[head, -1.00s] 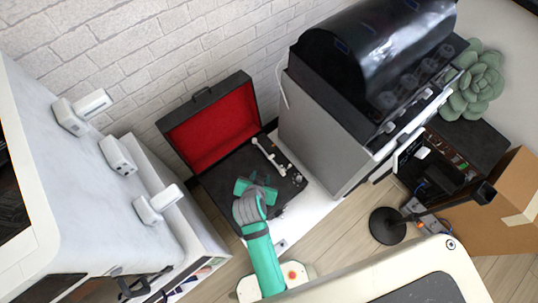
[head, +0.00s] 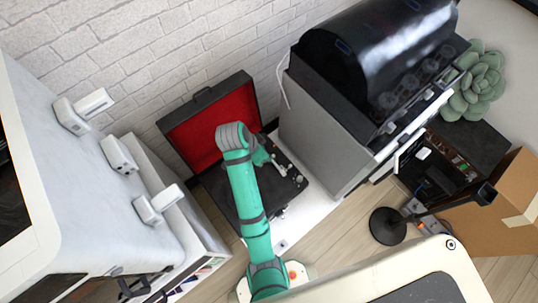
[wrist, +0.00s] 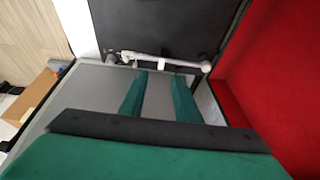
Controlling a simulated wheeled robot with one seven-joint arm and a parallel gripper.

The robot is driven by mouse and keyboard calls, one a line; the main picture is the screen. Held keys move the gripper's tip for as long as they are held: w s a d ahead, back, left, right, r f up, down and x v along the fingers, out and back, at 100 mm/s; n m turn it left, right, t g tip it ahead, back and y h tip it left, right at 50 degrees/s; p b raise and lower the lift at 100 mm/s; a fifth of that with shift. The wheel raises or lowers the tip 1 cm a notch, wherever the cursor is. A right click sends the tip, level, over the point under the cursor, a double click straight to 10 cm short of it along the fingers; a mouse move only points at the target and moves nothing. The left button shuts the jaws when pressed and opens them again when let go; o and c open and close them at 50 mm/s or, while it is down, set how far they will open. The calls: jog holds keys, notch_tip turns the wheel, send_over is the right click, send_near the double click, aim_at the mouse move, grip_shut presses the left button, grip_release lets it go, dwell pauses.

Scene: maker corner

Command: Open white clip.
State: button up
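The record player (head: 225,195) stands open, its red-lined lid (head: 190,125) up. Its pale tonearm (head: 278,165) lies across the black deck. In the wrist view the white tonearm (wrist: 185,64) runs across just beyond my fingertips, with a small white piece on it that may be the white clip; I cannot tell whether it is open or shut. My gripper (wrist: 156,76) has its two green fingers apart with nothing seen between them. In the head view my gripper (head: 263,158) is over the deck by the tonearm, partly hidden by my arm.
Several white clip-like fittings (head: 120,155) are on the white cabinet at left. A grey machine with a black hood (head: 370,50) stands close on the right. A black lamp (head: 388,226), cardboard box (head: 505,205) and succulent (head: 475,82) are farther right.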

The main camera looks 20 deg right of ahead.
jog(key=x, duration=0.7)
jog(key=shift+w+f, duration=0.15)
jog(key=shift+f, duration=0.1)
jog(key=shift+w, duration=0.1)
grip_shut()
